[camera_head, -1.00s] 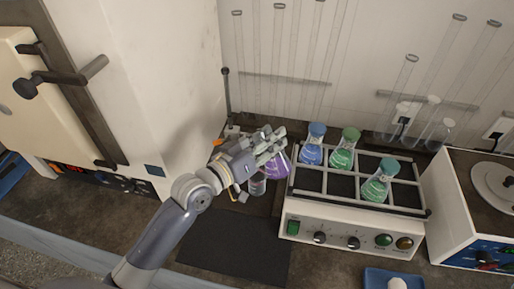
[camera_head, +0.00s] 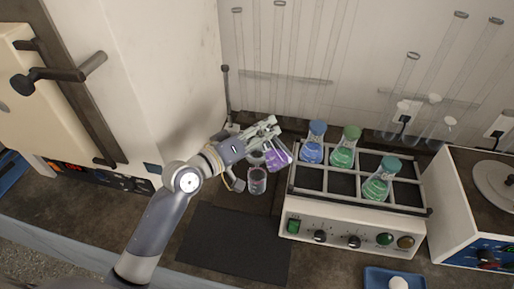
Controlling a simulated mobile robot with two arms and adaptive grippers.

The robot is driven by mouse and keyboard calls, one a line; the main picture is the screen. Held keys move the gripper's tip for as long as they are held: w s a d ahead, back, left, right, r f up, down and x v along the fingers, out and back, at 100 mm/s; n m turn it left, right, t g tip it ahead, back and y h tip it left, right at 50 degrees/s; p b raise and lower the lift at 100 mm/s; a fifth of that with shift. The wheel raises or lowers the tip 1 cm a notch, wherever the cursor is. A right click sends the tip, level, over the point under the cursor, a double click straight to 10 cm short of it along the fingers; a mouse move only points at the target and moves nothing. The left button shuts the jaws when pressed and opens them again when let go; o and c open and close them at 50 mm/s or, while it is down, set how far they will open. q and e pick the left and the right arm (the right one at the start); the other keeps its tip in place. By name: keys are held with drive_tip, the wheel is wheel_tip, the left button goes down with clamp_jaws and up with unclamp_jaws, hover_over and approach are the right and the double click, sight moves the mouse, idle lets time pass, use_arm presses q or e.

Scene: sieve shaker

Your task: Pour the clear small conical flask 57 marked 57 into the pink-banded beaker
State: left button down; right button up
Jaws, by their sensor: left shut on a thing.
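My left gripper (camera_head: 264,138) is shut on a small conical flask with purple contents (camera_head: 279,160), just left of the shaker rack. The flask is tilted, its narrow end toward the gripper. Its marking cannot be read, and the fingers hide its neck. A small clear beaker (camera_head: 257,182) with a faint pinkish tint stands on the bench below and left of the flask; I cannot make out its band clearly. My right gripper is not in view.
A shaker (camera_head: 338,226) with a metal rack holds a blue flask (camera_head: 312,150) and two green flasks (camera_head: 343,155). A dark mat (camera_head: 235,245) lies in front. A white cabinet stands left, and glass tubes line the back wall.

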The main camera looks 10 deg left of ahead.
use_arm(q)
drive_tip(key=shift+f+n+b, duration=0.45)
drive_tip(key=shift+f+n, duration=0.15)
drive_tip(key=shift+f, duration=0.1)
drive_tip(key=shift+f+n, duration=0.45)
drive_tip(key=shift+n, duration=0.25)
idle(0.4)
drive_tip(key=shift+w+a+r+n, duration=0.15)
drive_tip(key=shift+r+n, duration=0.1)
drive_tip(key=shift+n, duration=0.45)
idle(0.4)
drive_tip(key=shift+r+n+g+h+p, duration=0.2)
drive_tip(key=shift+n+g+h+p, duration=0.15)
drive_tip(key=shift+n+p, duration=0.8)
drive_tip(key=shift+a+r+n+p, duration=0.1)
drive_tip(key=shift+n+p, duration=0.35)
drive_tip(key=shift+p, duration=0.25)
idle(2.3)
drive_tip(key=shift+w, duration=0.1)
idle(0.9)
